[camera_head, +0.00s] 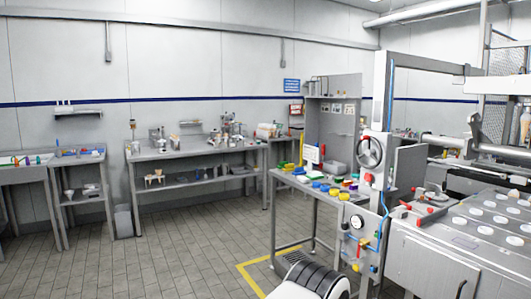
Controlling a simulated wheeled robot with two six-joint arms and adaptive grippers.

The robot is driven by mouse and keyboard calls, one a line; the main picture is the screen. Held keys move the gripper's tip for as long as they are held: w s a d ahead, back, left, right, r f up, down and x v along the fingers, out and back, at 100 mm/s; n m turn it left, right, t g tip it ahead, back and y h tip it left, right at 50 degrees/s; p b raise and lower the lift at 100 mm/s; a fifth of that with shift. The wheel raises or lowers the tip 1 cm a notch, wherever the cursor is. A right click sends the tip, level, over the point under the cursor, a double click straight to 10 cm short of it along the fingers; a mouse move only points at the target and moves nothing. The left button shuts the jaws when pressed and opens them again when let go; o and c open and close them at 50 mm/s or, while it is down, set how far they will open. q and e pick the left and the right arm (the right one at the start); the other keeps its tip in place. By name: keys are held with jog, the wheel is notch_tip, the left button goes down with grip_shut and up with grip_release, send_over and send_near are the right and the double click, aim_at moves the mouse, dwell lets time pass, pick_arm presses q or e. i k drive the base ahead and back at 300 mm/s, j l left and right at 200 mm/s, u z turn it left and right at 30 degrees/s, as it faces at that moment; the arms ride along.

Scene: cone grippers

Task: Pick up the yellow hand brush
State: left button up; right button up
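I cannot make out a yellow hand brush for certain. Several small coloured items lie on the grey table (279,179) in the middle right. Among them are a yellow item (344,196) near the table's right end and blue items (334,191) beside it. A thin yellow upright shape (301,149) shows by the grey panel at the back of this table. These things are too small to tell their kind. Neither of my grippers is in view.
A machine with a handwheel (370,152) stands right of the table. A metal top with round white discs (481,211) fills the right. A long workbench (190,151) and smaller tables line the back wall. The tiled floor (170,255) at left and centre is clear.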

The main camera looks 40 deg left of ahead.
aim_at(290, 168)
jog(key=i+j+u, duration=0.25)
jog(key=i+j, duration=0.15)
jog(key=i+j+u, duration=0.2)
jog(key=i+j, duration=0.2)
jog(key=i+j+u, duration=0.25)
jog(key=i, duration=0.25)
jog(key=i+j+u, duration=0.25)
jog(key=i, duration=0.2)
jog(key=i+j, duration=0.15)
jog(key=i, duration=0.3)
jog(key=i+j, duration=0.1)
jog(key=i, duration=0.35)
